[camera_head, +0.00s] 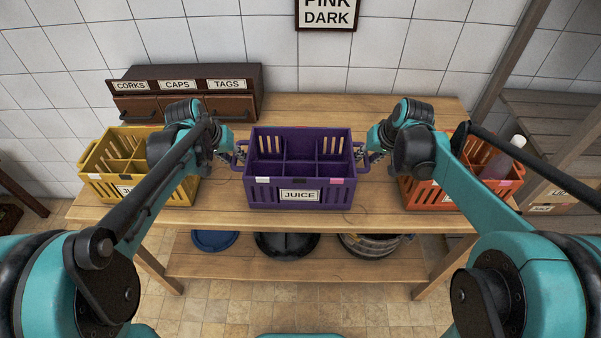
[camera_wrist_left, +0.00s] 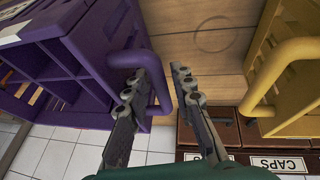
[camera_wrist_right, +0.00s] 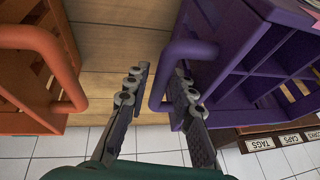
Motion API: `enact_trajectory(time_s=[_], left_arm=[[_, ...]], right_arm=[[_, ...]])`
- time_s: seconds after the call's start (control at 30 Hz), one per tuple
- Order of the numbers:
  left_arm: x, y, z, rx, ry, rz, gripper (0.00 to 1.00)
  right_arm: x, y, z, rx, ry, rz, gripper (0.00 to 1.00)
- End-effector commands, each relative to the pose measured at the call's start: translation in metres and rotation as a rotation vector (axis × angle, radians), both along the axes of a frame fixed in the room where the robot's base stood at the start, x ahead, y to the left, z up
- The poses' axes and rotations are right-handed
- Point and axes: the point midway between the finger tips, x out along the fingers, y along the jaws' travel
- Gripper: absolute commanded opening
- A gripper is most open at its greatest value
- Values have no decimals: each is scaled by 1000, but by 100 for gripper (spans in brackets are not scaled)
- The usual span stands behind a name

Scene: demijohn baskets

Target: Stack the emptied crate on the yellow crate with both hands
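The purple crate (camera_head: 300,174), labelled JUICE, stands upright on the table in the middle. Its visible compartments look empty. The yellow crate (camera_head: 103,186) stands on the table to the left, partly hidden behind my left arm. My left gripper (camera_wrist_left: 156,80) is open, with one finger on each side of the bar of the purple crate's left handle (camera_wrist_left: 154,66). My right gripper (camera_wrist_right: 159,78) is open, with its fingers on either side of the right handle bar (camera_wrist_right: 169,62). Small gaps show between fingers and bars.
An orange crate (camera_head: 415,193) with a pale bottle (camera_head: 497,163) stands on the right, partly behind my right arm. A drawer box (camera_head: 240,86) labelled CORKS, CAPS and TAGS stands behind the yellow crate. The table (camera_head: 370,215) is bare in front of the crates.

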Motion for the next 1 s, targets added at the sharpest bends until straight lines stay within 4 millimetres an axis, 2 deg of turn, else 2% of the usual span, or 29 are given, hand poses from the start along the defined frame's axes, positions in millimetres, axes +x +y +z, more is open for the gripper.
enact_trajectory(time_s=[0.1,0.17,0.2,0.7,1.0], left_arm=[[0,0,0,0,0,0,24],[0,0,0,0,0,0,11],[0,0,0,0,0,0,0],[0,0,3,0,-1,0,0],[0,0,24,0,-1,0,0]], right_arm=[[0,0,0,0,0,0,24],[0,0,0,0,0,0,11],[0,0,0,0,0,0,0],[0,0,2,0,0,0,0],[0,0,24,0,0,0,0]])
